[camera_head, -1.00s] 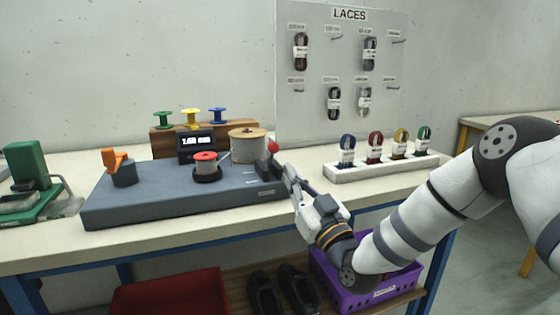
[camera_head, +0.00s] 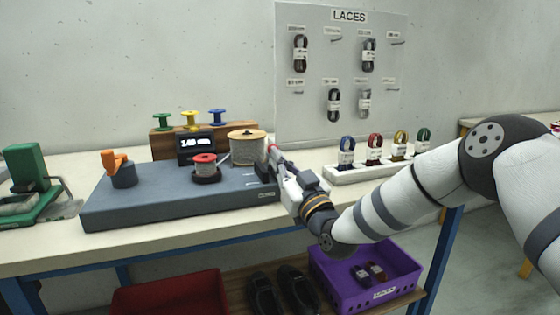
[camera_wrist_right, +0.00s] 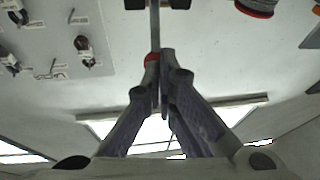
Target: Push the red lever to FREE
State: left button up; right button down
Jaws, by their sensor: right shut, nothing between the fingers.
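The red lever's round knob (camera_wrist_right: 151,58) shows in the right wrist view at the tips of my right gripper (camera_wrist_right: 161,72), with a thin grey rod running up from it. The lever stands at the right end of the grey machine (camera_head: 150,213). In the head view my right gripper (camera_head: 275,156) is at that end and hides most of the knob. Its fingers are shut with nothing between them. The tips are at the knob; I cannot tell if they touch it. No FREE mark is readable. My left gripper is out of view.
The machine carries an orange-topped post (camera_head: 115,162), a red-topped spool (camera_head: 205,164), a large thread spool (camera_head: 247,148) and a small display (camera_head: 196,147). A white lace tray (camera_head: 345,176) stands to the right. A purple crate (camera_head: 348,292) is below.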

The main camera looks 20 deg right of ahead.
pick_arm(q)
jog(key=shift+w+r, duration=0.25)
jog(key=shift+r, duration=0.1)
pick_arm(e)
jog(key=shift+w+r+g, duration=0.15)
jog(key=shift+r+g, duration=0.15)
jog(key=shift+r, duration=0.1)
jog(key=shift+g+h, duration=0.4)
jog(key=shift+g, duration=0.3)
jog(key=w+r+p, duration=0.2)
jog(key=w+r, duration=0.1)
jog(key=shift+w+a, duration=0.1)
jog(key=shift+w, duration=0.1)
jog(key=shift+w+r+m+g, duration=0.2)
jog(key=shift+w+m+g, duration=0.2)
jog(key=shift+w+g, duration=0.35)
jog(key=shift+w+g+h, duration=0.3)
jog(key=shift+w+g, duration=0.35)
jog(key=shift+g, duration=0.3)
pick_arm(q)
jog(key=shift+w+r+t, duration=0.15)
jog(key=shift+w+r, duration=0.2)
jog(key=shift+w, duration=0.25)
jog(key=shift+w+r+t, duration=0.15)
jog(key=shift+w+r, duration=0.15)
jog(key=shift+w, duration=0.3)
pick_arm(e)
jog(key=shift+d+x, duration=0.2)
jog(key=shift+x, duration=1)
